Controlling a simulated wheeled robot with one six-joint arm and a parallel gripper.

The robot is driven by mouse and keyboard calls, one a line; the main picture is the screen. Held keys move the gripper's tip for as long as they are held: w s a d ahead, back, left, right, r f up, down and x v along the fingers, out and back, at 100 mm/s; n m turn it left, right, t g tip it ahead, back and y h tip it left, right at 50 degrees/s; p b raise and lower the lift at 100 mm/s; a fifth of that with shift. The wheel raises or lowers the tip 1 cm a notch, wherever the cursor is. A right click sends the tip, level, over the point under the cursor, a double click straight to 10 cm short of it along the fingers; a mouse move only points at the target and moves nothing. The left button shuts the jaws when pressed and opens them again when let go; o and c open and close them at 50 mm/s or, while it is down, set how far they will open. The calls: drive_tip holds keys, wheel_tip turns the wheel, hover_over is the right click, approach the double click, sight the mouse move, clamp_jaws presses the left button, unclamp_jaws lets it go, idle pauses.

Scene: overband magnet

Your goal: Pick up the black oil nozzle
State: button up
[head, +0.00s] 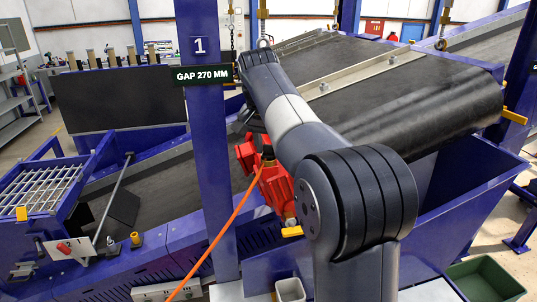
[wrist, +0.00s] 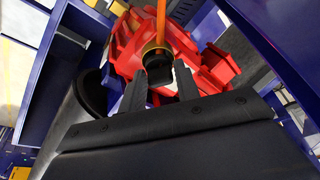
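The black oil nozzle (wrist: 158,71) shows in the wrist view, below a brass-coloured ring on the end of an orange hose (wrist: 161,20). It is at the red machine housing (wrist: 125,50); I cannot tell whether it is seated in it or only in front of it. My gripper (wrist: 159,78) is open, with its two dark fingers apart on either side of the nozzle's lower end. A gap shows beside the nozzle, and I see no firm contact. In the head view the orange hose (head: 228,225) rises to the red housing (head: 275,187); my arm hides the fingers.
A blue post (head: 205,150) with a "GAP 270 MM" sign (head: 203,75) stands left of my arm. A wide black belt (head: 420,90) lies behind it. A green bin (head: 485,280) and a small pale container (head: 290,290) are at the front. Blue frames crowd the housing.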

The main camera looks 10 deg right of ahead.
drive_tip(key=c, duration=0.6)
drive_tip(key=shift+r, duration=0.15)
